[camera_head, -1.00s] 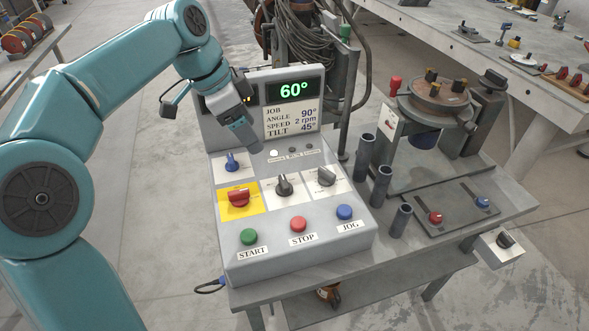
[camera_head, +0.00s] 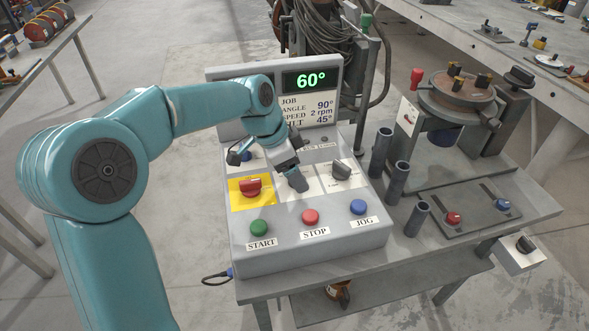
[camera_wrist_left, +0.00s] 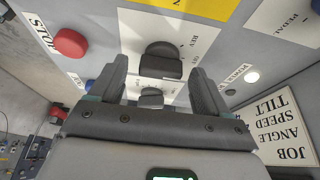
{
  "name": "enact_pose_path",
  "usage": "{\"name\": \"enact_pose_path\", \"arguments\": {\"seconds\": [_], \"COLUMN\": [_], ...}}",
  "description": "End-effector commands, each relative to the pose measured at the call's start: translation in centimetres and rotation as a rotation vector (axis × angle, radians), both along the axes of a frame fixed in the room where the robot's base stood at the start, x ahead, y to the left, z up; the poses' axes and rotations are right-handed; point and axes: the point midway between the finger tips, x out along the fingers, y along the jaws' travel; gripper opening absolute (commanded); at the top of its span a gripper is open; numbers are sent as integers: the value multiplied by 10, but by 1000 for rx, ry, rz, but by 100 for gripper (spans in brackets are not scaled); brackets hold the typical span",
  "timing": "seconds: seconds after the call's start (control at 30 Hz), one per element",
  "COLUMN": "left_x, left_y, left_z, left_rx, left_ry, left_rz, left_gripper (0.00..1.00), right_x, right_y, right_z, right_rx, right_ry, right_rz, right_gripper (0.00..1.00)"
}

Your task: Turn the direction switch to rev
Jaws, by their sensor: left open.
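The direction switch (camera_wrist_left: 162,60) is a dark knob on a white plate with a REV label, in the wrist view. In the head view my left gripper (camera_head: 297,181) covers it, with only its white plate showing around the gripper. In the wrist view my left gripper (camera_wrist_left: 158,75) is open, one finger to each side of the knob's near end. No contact with the knob can be made out. The knob's exact pointer setting is not clear. My right gripper is not in view.
A red switch (camera_head: 250,187) on a yellow plate sits left of the gripper; another dark knob (camera_head: 341,170) sits right. Green (camera_head: 259,228), red (camera_head: 310,217) and blue (camera_head: 358,207) buttons line the front.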

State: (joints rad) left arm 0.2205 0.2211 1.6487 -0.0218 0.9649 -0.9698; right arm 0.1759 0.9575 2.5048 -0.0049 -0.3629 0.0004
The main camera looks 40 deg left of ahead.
Motion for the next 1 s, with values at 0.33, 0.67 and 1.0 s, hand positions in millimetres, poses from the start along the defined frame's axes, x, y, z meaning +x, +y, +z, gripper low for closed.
{"name": "enact_pose_path", "arguments": {"seconds": [0.33,0.67,1.0], "left_x": [1,1,0], "left_y": [0,-1,-2], "left_z": [-1,-1,-2], "left_rx": [0,-1,-2], "left_ry": [0,-1,-2], "left_rz": [0,11,175], "left_gripper": [51,21,21], "right_x": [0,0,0], "right_y": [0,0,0], "right_z": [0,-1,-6], "right_rx": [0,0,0], "right_ry": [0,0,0], "right_rz": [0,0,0], "right_gripper": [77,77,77]}}
